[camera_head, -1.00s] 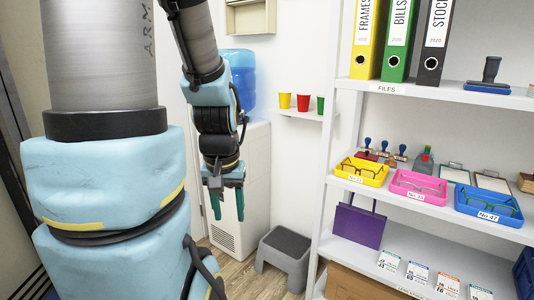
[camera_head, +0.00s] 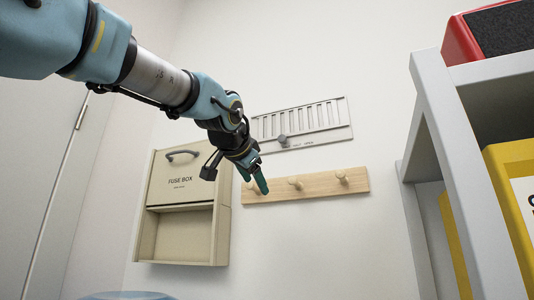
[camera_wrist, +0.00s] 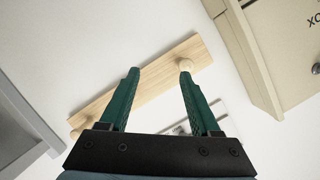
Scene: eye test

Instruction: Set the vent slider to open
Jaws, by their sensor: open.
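The vent (camera_head: 335,113) is a grey slatted plate on the white wall in the head view. Its dark round slider knob (camera_head: 283,140) stands at the lower left of the plate, left of small lettering that ends in what looks like "OPEN". My gripper (camera_head: 261,184) is below and left of the knob, apart from it, in front of the left end of a wooden peg rail. In the wrist view my gripper (camera_wrist: 158,75) is open, with nothing held between its green fingers. Part of the vent (camera_wrist: 208,112) shows there behind the right finger; the knob is not clear.
The wooden peg rail (camera_head: 320,187) with pegs lies just below the vent; one peg (camera_wrist: 185,65) shows near a fingertip in the wrist view. A beige fuse box (camera_head: 222,235) hangs at left. A grey shelf (camera_head: 440,150) stands at right.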

